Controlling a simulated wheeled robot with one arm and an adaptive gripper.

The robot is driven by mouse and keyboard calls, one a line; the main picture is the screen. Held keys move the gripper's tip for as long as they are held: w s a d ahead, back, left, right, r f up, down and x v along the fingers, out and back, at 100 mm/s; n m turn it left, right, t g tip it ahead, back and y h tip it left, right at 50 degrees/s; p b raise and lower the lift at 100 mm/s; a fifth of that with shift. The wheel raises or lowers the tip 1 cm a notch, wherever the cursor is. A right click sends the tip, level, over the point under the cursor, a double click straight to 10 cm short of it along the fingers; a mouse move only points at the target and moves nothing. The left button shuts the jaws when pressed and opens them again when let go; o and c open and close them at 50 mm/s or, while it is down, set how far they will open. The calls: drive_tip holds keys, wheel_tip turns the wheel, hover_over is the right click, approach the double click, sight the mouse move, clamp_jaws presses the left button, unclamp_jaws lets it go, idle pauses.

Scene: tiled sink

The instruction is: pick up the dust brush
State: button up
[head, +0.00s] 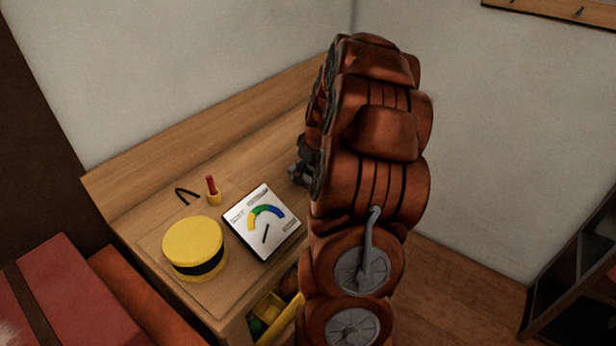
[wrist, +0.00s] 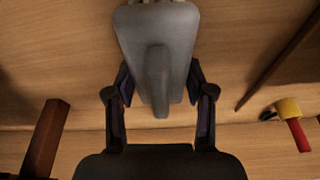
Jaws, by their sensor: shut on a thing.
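The dust brush (wrist: 157,50) is grey, with a broad body, a raised handle ridge and pale bristles just showing at the top edge of the wrist view. My gripper (wrist: 158,78) has one dark finger on each side of the brush and is shut on it. In the head view my arm hides the brush, and only a small dark part of my gripper (head: 300,173) shows at the arm's left edge. I cannot tell whether the brush is clear of the wooden surface.
On the wooden desk (head: 150,215) are a yellow round box (head: 193,242) with a black band, a white gauge board (head: 263,222), a small red-and-yellow object (head: 213,190) and a black V-shaped piece (head: 187,196). An open compartment (head: 270,310) is below. A dark rack (head: 575,275) stands right.

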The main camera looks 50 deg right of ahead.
drive_tip(key=shift+w+r+b, duration=0.1)
drive_tip(key=shift+r+b, duration=0.5)
drive_tip(key=shift+r, duration=1.15)
drive_tip(key=s+a+b, duration=0.1)
drive_tip(key=s+a, duration=0.2)
drive_tip(key=s, duration=0.1)
drive_tip(key=s+a+r+b, duration=0.1)
drive_tip(key=s+a, duration=0.2)
drive_tip(key=s, duration=0.1)
drive_tip(key=s+a+b, duration=0.1)
drive_tip(key=s+a, duration=0.3)
drive_tip(key=shift+s+r, duration=0.2)
drive_tip(key=shift+s, duration=0.2)
